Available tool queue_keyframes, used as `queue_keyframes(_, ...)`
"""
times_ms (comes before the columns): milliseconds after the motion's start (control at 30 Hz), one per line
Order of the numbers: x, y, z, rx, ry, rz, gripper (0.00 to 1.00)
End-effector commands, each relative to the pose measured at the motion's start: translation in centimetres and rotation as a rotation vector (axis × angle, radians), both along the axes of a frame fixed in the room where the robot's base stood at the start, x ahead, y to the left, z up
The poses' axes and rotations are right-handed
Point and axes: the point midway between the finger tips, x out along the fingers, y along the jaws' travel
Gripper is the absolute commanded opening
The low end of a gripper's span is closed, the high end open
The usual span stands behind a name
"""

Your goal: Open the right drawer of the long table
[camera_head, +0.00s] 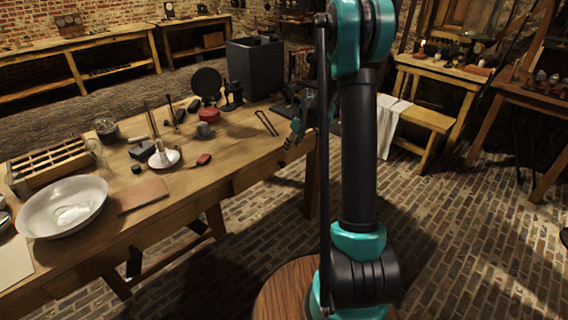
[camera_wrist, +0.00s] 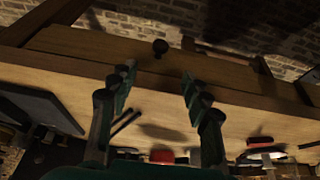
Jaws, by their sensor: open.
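The long wooden table (camera_head: 200,185) runs from the left to the middle in the head view. In the wrist view the scene looks upside down, with the table top (camera_wrist: 240,122) below its front side. The right drawer's front (camera_wrist: 100,46) is a wide wooden panel with a small dark round knob (camera_wrist: 160,47); it looks flush with the table. My gripper (camera_wrist: 158,74) is open and empty. Its fingertips point toward the knob, one to each side of it in the picture, and appear apart from it. In the head view my gripper (camera_head: 296,132) is at the table's right end, partly hidden by my arm.
On the table stand a white bowl (camera_head: 62,207), a compartmented wooden box (camera_head: 48,164), a red object (camera_head: 208,115) and a dark box (camera_head: 255,66). A dark flat thing (camera_wrist: 38,107) lies near the gripper in the wrist view. Brick floor (camera_head: 450,240) to the right is largely clear.

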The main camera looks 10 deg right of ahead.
Motion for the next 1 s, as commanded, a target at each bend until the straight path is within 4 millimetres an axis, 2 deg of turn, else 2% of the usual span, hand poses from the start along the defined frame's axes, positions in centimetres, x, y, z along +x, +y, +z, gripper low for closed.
queue_keyframes(100, 0.7, 0.5, -2.1, 0.0, 0.0, 0.001, 0.48)
queue_keyframes(600, 3.3, 2.5, -10.0, 0.0, 0.0, 0.0, 0.48)
queue_keyframes(800, 4.0, 2.9, -11.9, 0.0, 0.0, -0.001, 0.48)
queue_keyframes(1000, 4.2, 3.1, -12.5, 0.0, 0.0, -0.001, 0.48)
